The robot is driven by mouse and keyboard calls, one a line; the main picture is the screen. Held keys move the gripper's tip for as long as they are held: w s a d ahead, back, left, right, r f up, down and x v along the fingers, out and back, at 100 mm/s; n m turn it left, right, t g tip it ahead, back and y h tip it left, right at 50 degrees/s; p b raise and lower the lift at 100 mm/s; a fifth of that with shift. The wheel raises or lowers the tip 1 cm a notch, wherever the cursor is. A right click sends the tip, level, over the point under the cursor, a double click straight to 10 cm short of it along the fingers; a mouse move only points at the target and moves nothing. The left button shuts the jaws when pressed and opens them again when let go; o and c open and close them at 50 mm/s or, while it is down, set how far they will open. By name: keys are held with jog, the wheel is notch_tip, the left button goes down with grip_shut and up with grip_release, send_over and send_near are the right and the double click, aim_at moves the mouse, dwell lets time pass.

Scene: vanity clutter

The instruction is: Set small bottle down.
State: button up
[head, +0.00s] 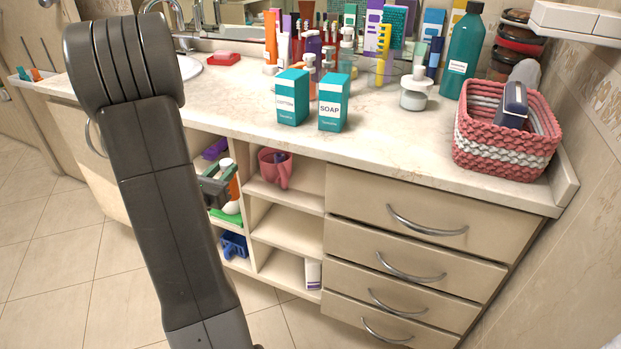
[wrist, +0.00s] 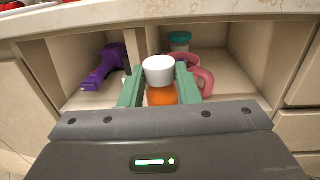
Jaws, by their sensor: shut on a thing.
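The small bottle (wrist: 162,95) has an orange body and a white cap (wrist: 158,70). It stands upright between the green fingers of my gripper (wrist: 160,77) in the wrist view. My gripper is shut on it, with one finger on each side. The bottle is in front of the open shelves, close to the upright divider. Its lower part is hidden by the gripper body, so I cannot tell whether its base touches anything. In the head view my arm covers part of this area.
A pink mug (wrist: 204,78) and a teal-lidded container (wrist: 180,41) are in the right compartment. A purple object (wrist: 104,70) is in the left one. The countertop (head: 395,148) above holds boxes, bottles and a woven basket (head: 507,150). The middle shelf (head: 286,226) is empty.

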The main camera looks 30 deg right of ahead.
jog(key=s+d+f+m+g+h+b, duration=0.1)
jog(key=s+d+m+g+h+b, duration=0.35)
jog(key=s+d, duration=0.35)
jog(key=w+d+f, duration=0.1)
jog(key=w+d, duration=0.2)
jog(key=d, duration=0.4)
jog(key=w+d+f+b, duration=0.1)
jog(key=w+d+f, duration=0.1)
jog(key=d, duration=0.5)
jog(key=shift+w+d+f+g+y, duration=0.35)
jog(key=shift+w+y, duration=0.1)
jog(key=shift+w, duration=0.25)
jog(key=shift+n, duration=0.25)
jog(key=shift+f+b, duration=0.2)
jog(key=shift+b, duration=0.15)
jog(key=o, duration=1.1)
